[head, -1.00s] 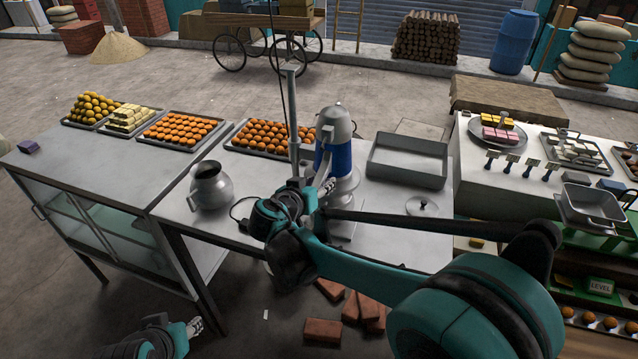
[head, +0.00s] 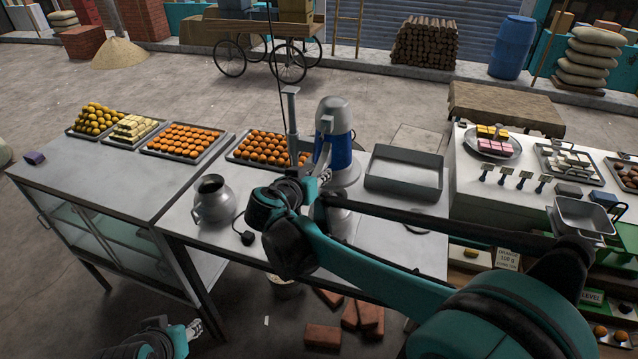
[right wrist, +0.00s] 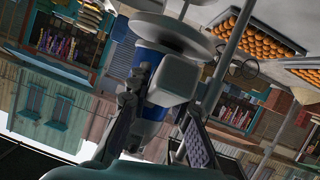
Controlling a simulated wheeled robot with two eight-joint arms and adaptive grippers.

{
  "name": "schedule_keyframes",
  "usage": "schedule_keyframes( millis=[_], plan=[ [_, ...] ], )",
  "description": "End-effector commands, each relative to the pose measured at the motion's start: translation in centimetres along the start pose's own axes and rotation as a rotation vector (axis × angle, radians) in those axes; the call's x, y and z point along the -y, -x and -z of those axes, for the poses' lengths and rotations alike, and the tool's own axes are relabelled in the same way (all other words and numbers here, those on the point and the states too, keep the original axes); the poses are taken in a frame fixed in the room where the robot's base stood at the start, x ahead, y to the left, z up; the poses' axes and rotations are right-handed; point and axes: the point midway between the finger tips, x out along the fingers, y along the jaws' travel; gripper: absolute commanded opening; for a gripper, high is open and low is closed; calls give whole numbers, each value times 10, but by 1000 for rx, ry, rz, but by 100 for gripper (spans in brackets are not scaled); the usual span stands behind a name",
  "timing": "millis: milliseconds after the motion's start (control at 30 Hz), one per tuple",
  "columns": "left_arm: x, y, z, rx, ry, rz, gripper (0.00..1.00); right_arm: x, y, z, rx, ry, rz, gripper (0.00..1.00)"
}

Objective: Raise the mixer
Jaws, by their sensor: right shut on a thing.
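The mixer, a silver motor body with a blue band (head: 340,152), is upright above the middle table beside a thin metal post (head: 293,128). My right gripper (head: 324,177) is shut on the mixer, at its near side. In the right wrist view the mixer's blue band (right wrist: 152,62) and pale grey block (right wrist: 174,80) appear upside down close to the fingers, with a wide silver disc above them in the picture. My arm hides much of what is below the mixer. My left gripper (head: 194,329) is low at the bottom left, away from the table; its finger opening is unclear.
A silver pot (head: 213,200) stands left of the mixer. An empty grey tray (head: 405,187) lies to its right. Trays of orange sweets (head: 180,139) line the back edge. A cord plug (head: 247,238) lies near the front. Bricks (head: 350,313) lie on the ground.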

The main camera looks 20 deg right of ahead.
Motion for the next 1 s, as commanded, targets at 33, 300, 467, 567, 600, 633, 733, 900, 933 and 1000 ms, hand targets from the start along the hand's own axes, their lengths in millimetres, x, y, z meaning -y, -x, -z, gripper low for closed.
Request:
schedule_keyframes(
  millis=[33, 300, 467, 567, 600, 633, 733, 900, 933, 1000],
  plan=[
    [0, 13, 9, 0, 0, 0, 40, -4, 9, 21, -3, 1, 2, 0],
    [0, 28, 20, 0, 0, 0, 40, -10, 22, 54, -4, 2, 2, 0],
    [0, 27, 19, 0, 0, 0, 40, -10, 22, 54, -4, 2, 2, 0],
    [0, 27, 19, 0, 0, 0, 40, -10, 22, 54, -4, 2, 2, 0],
    [0, 27, 19, 0, 0, 0, 40, -10, 22, 54, -4, 2, 2, 0],
    [0, 27, 19, 0, 0, 0, 40, -10, 22, 54, -4, 2, 2, 23],
    [0, 27, 19, 0, 0, 0, 40, -10, 22, 53, -4, 2, 2, 42],
    [0, 27, 19, 0, 0, 0, 40, -11, 22, 53, -3, 1, 1, 42],
    [0, 27, 19, 0, 0, 0, 40, -11, 22, 53, -3, 1, 1, 42],
    [0, 27, 19, 0, 0, 0, 40, -11, 22, 53, -2, 1, 1, 42]
  ],
)
